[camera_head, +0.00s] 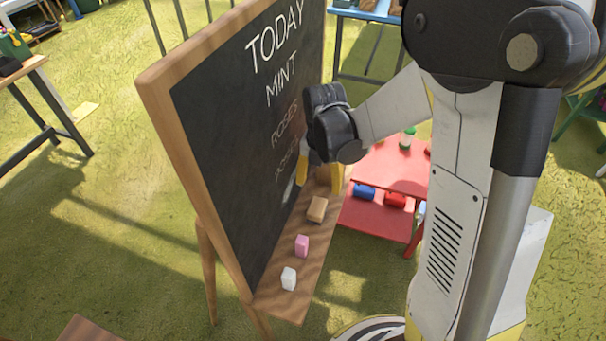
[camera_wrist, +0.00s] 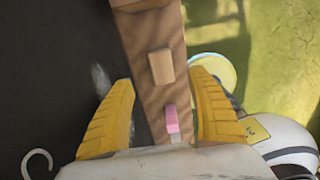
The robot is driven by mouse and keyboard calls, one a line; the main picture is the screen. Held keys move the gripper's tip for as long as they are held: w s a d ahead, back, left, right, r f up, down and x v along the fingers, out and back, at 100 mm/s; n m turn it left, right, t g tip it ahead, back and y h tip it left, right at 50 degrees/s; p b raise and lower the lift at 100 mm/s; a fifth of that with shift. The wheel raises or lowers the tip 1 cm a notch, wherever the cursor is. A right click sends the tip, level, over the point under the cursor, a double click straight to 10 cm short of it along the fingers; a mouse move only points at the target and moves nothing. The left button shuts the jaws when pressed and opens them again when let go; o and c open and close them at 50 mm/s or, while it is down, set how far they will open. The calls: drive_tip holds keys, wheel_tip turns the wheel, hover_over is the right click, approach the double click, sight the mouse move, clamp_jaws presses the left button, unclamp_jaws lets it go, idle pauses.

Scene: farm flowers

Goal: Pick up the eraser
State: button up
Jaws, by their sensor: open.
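On the chalkboard's ledge (camera_head: 283,305) lie a tan block (camera_head: 317,209), a pink block (camera_head: 302,245) and a white block (camera_head: 289,278), from far to near. I cannot tell for sure which is the eraser. The wrist view shows the tan block (camera_wrist: 161,67) and the pink block (camera_wrist: 172,120). My gripper (camera_head: 319,187) is open, with yellow fingers apart above the ledge's far part. It partly hides that end.
The chalkboard (camera_head: 235,120) stands close along the ledge's left side. A red two-tier table (camera_head: 395,172) with small items is behind on the right. A wooden table (camera_head: 25,68) is at the far left. Grass between is mostly free.

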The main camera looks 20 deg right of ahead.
sight(317, 206)
drive_tip(key=f+b, duration=0.1)
drive_tip(key=f, duration=0.1)
drive_tip(key=s+f, duration=0.1)
drive_tip(key=f, duration=0.1)
drive_tip(key=shift+f+b, duration=0.15)
drive_tip(key=shift+b, duration=0.2)
wheel_tip(317, 206, down, 6)
drive_tip(key=b, duration=0.3)
drive_tip(key=shift+a+f, duration=0.1)
drive_tip(key=shift+a, duration=0.05)
drive_tip(key=c, duration=1.3)
